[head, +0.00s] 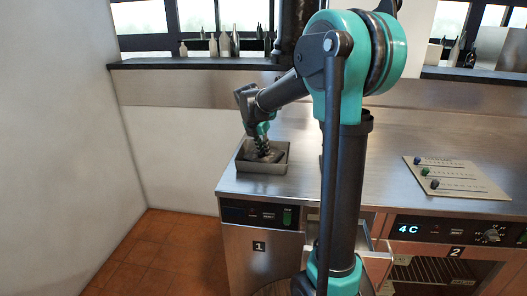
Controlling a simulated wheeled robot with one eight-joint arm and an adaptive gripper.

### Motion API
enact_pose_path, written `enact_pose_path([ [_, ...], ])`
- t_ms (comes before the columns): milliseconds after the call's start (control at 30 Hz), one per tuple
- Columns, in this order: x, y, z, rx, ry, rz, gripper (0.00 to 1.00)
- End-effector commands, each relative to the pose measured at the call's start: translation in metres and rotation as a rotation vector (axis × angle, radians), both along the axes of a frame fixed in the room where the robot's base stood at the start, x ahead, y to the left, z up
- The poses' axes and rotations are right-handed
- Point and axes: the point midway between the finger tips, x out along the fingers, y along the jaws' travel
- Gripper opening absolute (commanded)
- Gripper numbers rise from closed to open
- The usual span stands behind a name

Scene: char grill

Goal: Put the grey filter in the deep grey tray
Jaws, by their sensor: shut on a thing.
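The deep grey tray (262,168) stands on the left end of the steel counter, near its front left corner. My gripper (265,155) reaches down into the tray from above. It is shut on a dark grey piece, which looks like the grey filter (274,158). The filter is low inside the tray's walls and seems slightly tilted. Whether it touches the tray floor cannot be told. The fingertips are small and partly hidden by the filter and the tray rim.
The steel counter (300,185) is clear around the tray. A panel with several knobs (456,178) lies on the counter at the right. Bottles (225,45) stand on the window ledge behind. A drawer (376,250) below the counter appears pulled out. A white wall is at the left.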

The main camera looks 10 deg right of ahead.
Motion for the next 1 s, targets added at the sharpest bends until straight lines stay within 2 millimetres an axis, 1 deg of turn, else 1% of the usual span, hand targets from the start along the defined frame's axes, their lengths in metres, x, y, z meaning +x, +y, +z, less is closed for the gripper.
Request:
enact_pose_path([
  [33, 0.0004, 0.0001, -0.0055, 0.000, 0.000, 0.000, 0.00],
  [100, 0.0000, 0.0000, -0.0100, 0.000, 0.000, 0.000, 0.00],
  [467, 0.0000, 0.0000, -0.0129, 0.000, 0.000, 0.000, 0.00],
  [500, 0.0000, 0.0000, -0.0128, 0.000, 0.000, 0.000, 0.16],
  [633, -0.0001, 0.0000, -0.0127, 0.000, 0.000, 0.000, 0.32],
  [900, -0.0001, -0.0001, -0.0125, 0.000, 0.000, 0.000, 0.33],
  [1000, -0.0004, 0.0002, -0.0092, 0.000, 0.000, 0.000, 0.33],
])
